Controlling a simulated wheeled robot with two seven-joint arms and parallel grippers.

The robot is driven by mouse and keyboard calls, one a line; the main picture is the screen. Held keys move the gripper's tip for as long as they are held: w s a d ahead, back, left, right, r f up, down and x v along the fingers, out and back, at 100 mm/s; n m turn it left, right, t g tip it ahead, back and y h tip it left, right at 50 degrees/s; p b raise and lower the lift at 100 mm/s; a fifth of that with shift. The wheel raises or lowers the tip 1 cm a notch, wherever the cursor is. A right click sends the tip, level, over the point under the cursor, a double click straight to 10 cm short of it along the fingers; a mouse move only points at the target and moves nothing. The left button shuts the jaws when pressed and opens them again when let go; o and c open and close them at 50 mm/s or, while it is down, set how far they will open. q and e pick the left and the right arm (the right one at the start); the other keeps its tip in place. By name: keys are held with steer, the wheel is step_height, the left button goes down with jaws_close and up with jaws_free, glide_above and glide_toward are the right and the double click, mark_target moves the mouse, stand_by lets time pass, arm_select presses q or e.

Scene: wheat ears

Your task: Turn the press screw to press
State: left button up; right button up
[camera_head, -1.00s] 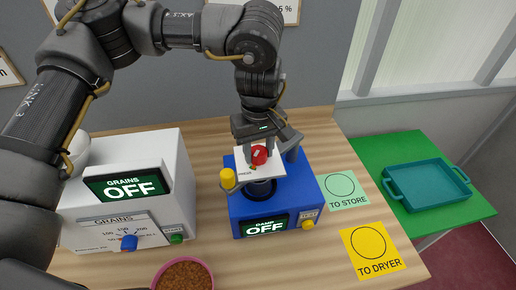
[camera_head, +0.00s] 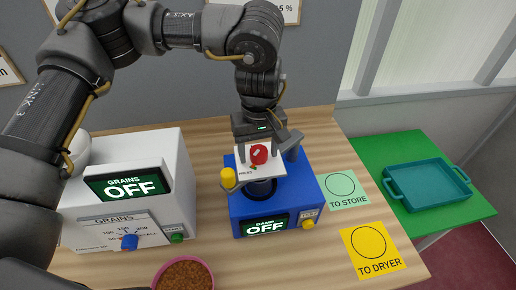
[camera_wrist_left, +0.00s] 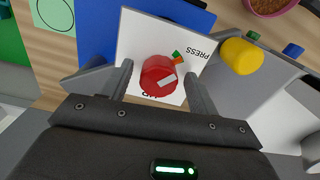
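The press screw is a red round knob (camera_head: 258,154) with a white mark, on a white plate labelled PRESS (camera_head: 246,173) above the blue machine (camera_head: 297,190). My left gripper (camera_head: 269,146) is over the plate, at the knob. In the left wrist view, the knob (camera_wrist_left: 158,76) sits between the two fingers of my left gripper (camera_wrist_left: 160,70), with a visible gap on either side, so the gripper looks open. A small green and orange mark (camera_wrist_left: 178,57) is on the plate beside the knob. My right gripper is not in view.
A yellow knob (camera_head: 228,178) stands close left of the plate. The blue machine's display (camera_head: 265,227) reads OFF. A white grains machine (camera_head: 180,170) is at left, with a bowl of grain (camera_head: 185,274) in front. Store (camera_head: 342,188) and dryer (camera_head: 372,249) mats and a teal tray (camera_head: 430,212) lie right.

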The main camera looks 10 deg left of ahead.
mark_target(259, 151)
arm_select(q)
step_height(259, 151, up, 11)
steer(key=b, duration=0.2)
stand_by(0.5)
steer(key=shift+f, duration=0.1)
